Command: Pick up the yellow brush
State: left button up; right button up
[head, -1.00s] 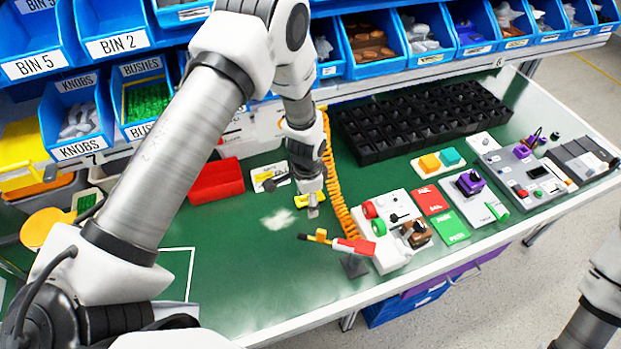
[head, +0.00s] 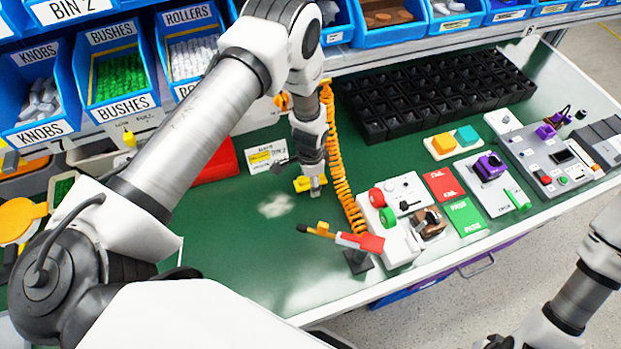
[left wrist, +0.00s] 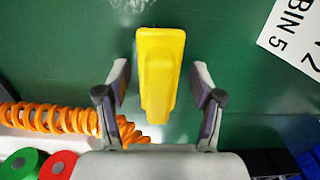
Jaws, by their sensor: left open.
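The yellow brush (left wrist: 160,70) lies on the green bench top, lengthwise between the fingers in the left wrist view. In the head view the yellow brush (head: 303,184) shows partly behind my left gripper (head: 315,188), which points down at it. In the left wrist view the left gripper (left wrist: 161,82) is open, with one finger on each side of the brush and a gap to each. The brush's near end reaches toward the palm. I cannot tell the exact height of the fingertips. Of my right arm only links show at the lower right; its fingers are out of the picture.
An orange coiled hose (head: 340,170) hangs just right of the left gripper. A red-and-yellow tool on a stand (head: 358,243) is nearer, by the white switch unit (head: 400,245). The green surface in front is clear.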

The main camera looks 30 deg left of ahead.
pick_arm(q)
jog(key=shift+f, duration=0.15)
jog(key=c, duration=1.3)
jog(key=shift+o, duration=0.2)
